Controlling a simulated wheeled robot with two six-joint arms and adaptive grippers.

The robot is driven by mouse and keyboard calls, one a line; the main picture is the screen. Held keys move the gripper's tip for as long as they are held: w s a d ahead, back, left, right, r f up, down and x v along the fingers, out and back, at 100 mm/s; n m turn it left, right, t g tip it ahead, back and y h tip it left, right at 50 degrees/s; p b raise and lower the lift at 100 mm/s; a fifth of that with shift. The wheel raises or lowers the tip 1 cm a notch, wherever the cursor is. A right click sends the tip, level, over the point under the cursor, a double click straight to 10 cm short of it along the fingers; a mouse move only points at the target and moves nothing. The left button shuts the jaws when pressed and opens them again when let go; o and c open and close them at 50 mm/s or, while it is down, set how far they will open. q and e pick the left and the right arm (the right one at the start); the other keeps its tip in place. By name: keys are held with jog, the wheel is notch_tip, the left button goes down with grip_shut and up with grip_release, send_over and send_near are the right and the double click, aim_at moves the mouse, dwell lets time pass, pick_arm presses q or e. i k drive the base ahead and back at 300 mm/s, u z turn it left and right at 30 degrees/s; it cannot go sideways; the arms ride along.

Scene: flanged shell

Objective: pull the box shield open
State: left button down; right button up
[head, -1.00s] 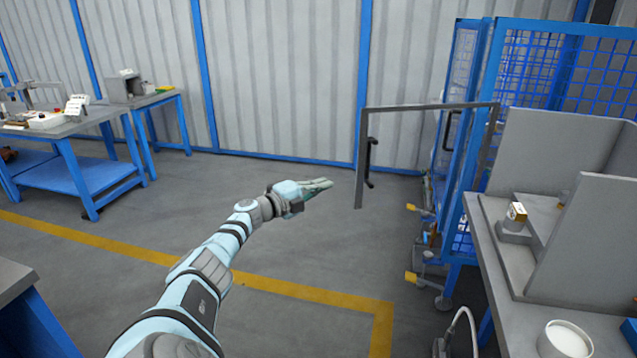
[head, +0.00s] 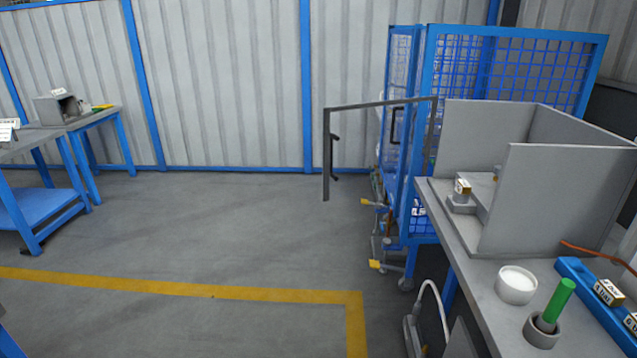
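The box shield (head: 326,150) is a grey-framed panel with a black handle (head: 334,157). It stands swung out to the left from the grey box (head: 560,200) on the right-hand bench, its far side meeting the box's front corner. The box's front is uncovered, and a small labelled block (head: 462,188) on a round grey holder (head: 460,204) shows inside. Neither of my grippers is in the head view.
The grey bench (head: 470,275) carries a white cup (head: 516,284), a green-handled tool (head: 557,303) and a blue rack (head: 597,300). A blue mesh cage cart (head: 400,120) stands behind the shield. Open floor (head: 200,230) with a yellow line lies to the left.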

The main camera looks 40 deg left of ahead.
aim_at(328, 137)
jog(key=z, duration=0.05)
jog(key=k, duration=0.65)
jog(key=u, duration=0.75)
jog(key=i, duration=1.75)
jog(key=z, duration=0.7)
